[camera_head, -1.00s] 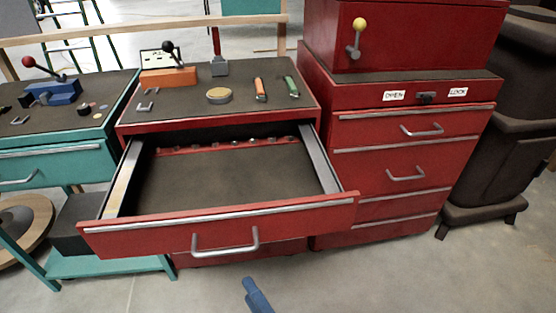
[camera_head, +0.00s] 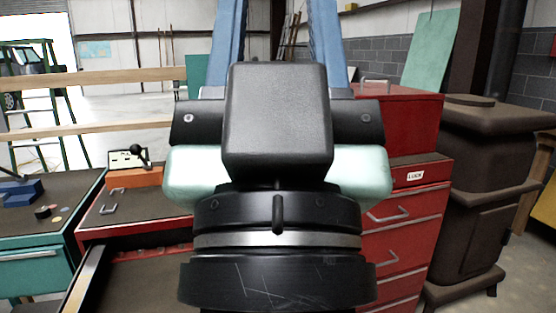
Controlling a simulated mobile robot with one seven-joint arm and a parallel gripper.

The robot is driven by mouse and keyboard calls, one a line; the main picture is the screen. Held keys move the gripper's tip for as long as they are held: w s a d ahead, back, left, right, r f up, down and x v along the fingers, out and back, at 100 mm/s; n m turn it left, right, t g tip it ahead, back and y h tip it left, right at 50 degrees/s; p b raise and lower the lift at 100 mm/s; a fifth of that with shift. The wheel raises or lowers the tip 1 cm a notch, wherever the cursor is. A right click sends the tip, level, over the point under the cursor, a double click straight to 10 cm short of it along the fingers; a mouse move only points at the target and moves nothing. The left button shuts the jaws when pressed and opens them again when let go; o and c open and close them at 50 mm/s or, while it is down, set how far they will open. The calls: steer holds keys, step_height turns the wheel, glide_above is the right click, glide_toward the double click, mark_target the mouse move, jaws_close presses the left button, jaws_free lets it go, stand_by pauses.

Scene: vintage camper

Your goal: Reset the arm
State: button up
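My gripper (camera_head: 278,30) is raised close in front of the camera, and its wrist fills the middle of the view. It has a black body, pale green side parts and two blue fingers pointing up. The fingers stand well apart with nothing seen between them, so it looks open. Their tips run out of the top edge. My wrist hides much of the red workbench (camera_head: 122,212) and its open drawer (camera_head: 85,280).
A teal workbench (camera_head: 40,222) stands at the left. A red cabinet (camera_head: 405,225) stands right of my wrist, beside a dark stove-like unit (camera_head: 490,150). A wooden rail (camera_head: 90,127) and green ladder (camera_head: 35,100) are behind. Open floor lies farther back.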

step_height(320, 180, up, 20)
steer(key=p, duration=1.9)
steer(key=shift+f, duration=0.25)
